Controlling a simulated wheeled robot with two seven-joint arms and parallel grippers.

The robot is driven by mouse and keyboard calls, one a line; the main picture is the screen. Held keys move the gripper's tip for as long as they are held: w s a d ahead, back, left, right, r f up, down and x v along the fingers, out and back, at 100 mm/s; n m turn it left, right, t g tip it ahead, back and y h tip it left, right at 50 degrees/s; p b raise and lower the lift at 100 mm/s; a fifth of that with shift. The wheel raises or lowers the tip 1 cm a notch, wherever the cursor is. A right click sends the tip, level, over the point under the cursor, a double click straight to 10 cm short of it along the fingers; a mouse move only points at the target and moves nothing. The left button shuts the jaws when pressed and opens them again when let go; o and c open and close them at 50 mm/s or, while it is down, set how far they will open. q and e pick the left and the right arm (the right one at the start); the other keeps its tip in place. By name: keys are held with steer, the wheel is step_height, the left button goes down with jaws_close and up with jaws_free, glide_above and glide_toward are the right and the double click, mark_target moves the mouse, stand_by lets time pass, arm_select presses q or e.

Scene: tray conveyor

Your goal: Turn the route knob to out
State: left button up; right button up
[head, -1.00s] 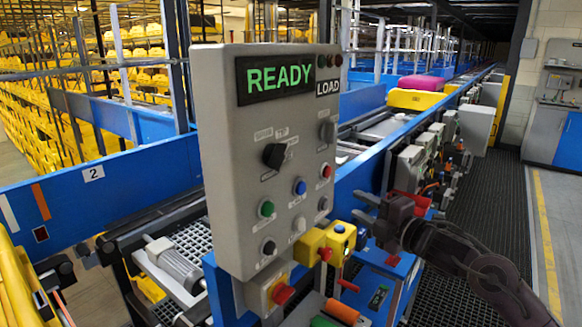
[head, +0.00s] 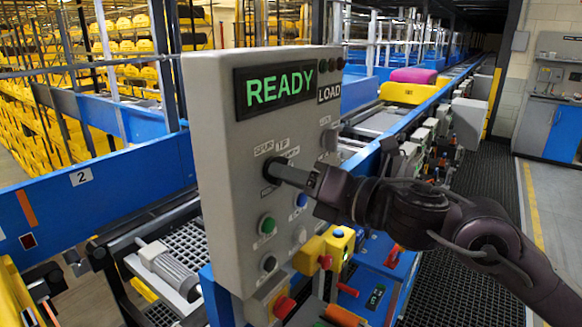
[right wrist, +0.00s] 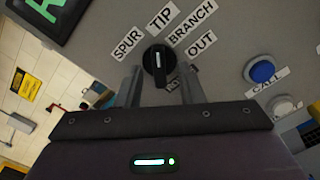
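The route knob (right wrist: 157,60) is a black round dial with a raised grip and a white line, on the grey control panel (head: 225,150). Labels SPUR, TIP, BRANCH and OUT (right wrist: 201,44) fan around it, and another label below is partly hidden. The white line stands roughly upright in the right wrist view; I cannot tell which end is the pointer. My right gripper (right wrist: 161,74) is open, one finger on each side of the knob, with gaps showing. In the head view the right gripper (head: 283,172) reaches the panel and mostly covers the knob. My left gripper is out of view.
The panel has a green READY display (head: 280,87) and a LOAD label (head: 329,93). Green (head: 267,224), blue and other buttons sit below the knob, near my gripper. A yellow box (head: 310,255) and a red button (head: 284,307) are lower. The conveyor runs behind.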

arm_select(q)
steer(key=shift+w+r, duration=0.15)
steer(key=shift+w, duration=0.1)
arm_select(e)
steer(key=shift+c, duration=0.3)
steer(key=shift+w+a, duration=0.1)
jaws_close()
steer(key=shift+m, duration=0.3)
arm_select(q)
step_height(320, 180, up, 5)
steer(key=p, duration=0.4)
steer(key=shift+p, duration=0.35)
arm_select(e)
steer(key=m, duration=1.5)
steer(key=shift+r, duration=0.15)
steer(key=shift+m, duration=0.3)
